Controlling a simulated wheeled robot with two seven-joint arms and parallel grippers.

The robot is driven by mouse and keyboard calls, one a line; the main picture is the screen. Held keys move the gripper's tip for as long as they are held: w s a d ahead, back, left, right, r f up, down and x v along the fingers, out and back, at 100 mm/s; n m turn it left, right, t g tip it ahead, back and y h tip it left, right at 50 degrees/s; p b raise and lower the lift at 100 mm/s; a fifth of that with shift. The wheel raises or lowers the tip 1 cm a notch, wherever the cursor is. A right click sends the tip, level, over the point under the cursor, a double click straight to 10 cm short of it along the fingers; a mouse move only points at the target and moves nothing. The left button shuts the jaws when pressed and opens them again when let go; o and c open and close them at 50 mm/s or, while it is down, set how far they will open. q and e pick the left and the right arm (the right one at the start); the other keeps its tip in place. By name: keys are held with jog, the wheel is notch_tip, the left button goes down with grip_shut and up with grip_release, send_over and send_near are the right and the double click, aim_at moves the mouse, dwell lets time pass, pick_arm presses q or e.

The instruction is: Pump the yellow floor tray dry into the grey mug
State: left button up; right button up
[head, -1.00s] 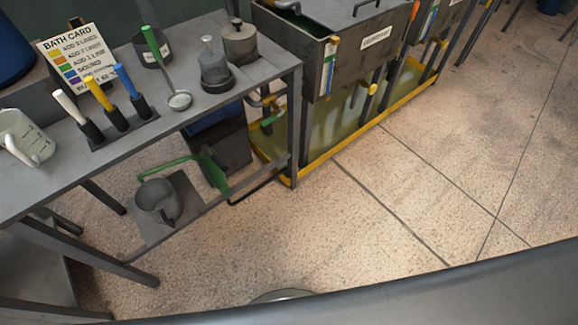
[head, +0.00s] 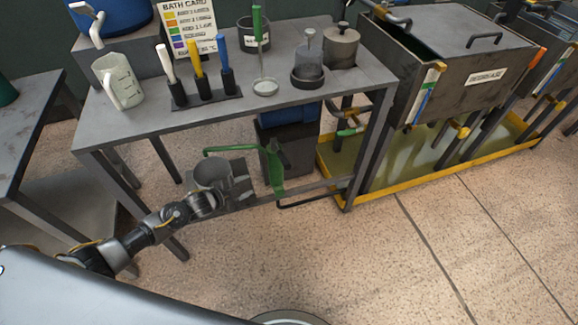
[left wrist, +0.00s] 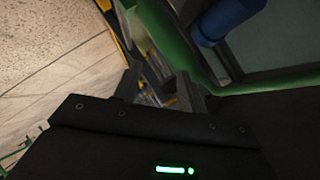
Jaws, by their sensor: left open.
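The yellow floor tray (head: 395,187) lies under the dark tanks at right, with greenish liquid in it. The grey mug (head: 212,170) stands on the low shelf under the bench, partly hidden by my left arm. The green pump (head: 274,165) is right of the mug, and its thin green spout ends above the mug's rim. My left gripper (head: 240,183) is beside the mug, left of the pump body, small and hard to make out. In the left wrist view its fingers (left wrist: 160,88) are apart with nothing clearly between them; green pump parts show close behind. My right gripper is not in view.
The bench (head: 200,116) above holds a beaker (head: 118,82), several coloured-handled tools, a green-handled ladle (head: 259,55) and lidded pots. Its legs and low rail stand close around my left arm. A dark bin (head: 290,150) stands behind the pump. The floor in front is clear.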

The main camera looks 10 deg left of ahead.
pick_arm(q)
notch_tip(320, 180, up, 6)
jog(key=w+d+m+h, duration=0.2)
jog(key=d+m, duration=0.1)
jog(key=m, duration=0.1)
jog(key=m+g+h+b, duration=0.1)
jog(key=m+h+b, duration=0.1)
jog(key=m+h, duration=0.15)
send_near(281, 154)
jog(key=s+d, duration=0.1)
jog(key=d, duration=0.1)
jog(key=x, duration=1.1)
jog(key=shift+f+m+y, duration=0.35)
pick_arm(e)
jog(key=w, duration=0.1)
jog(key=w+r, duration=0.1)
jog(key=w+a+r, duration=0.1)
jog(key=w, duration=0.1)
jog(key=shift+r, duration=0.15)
pick_arm(q)
jog(key=shift+c, duration=0.7)
jog(key=shift+s, duration=0.1)
grip_shut()
